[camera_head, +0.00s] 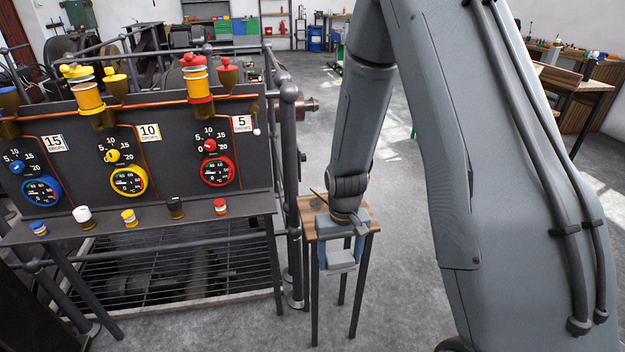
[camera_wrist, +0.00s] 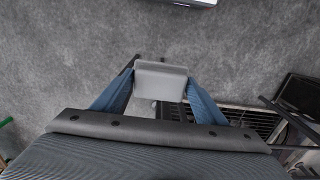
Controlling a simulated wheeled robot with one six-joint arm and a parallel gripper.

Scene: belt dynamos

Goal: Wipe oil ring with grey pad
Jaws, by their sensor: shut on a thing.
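My gripper (camera_head: 340,262) hangs in front of the small wooden table and is shut on the grey pad (camera_head: 342,257). In the wrist view the pad (camera_wrist: 161,76) sits between the two blue fingers (camera_wrist: 158,92), a light grey block with a flat face. It is held in the air, with floor behind it. I cannot make out an oil ring in either view. Part of the small table's top (camera_head: 363,213) is hidden behind my gripper and arm.
A dark panel (camera_head: 130,130) with blue, yellow and red dials stands at the left. Its front ledge (camera_head: 150,222) bears several small coloured caps. A railing post (camera_head: 290,180) stands between the panel and small table. A floor grating (camera_head: 180,275) lies below. Open floor (camera_head: 400,300) lies right.

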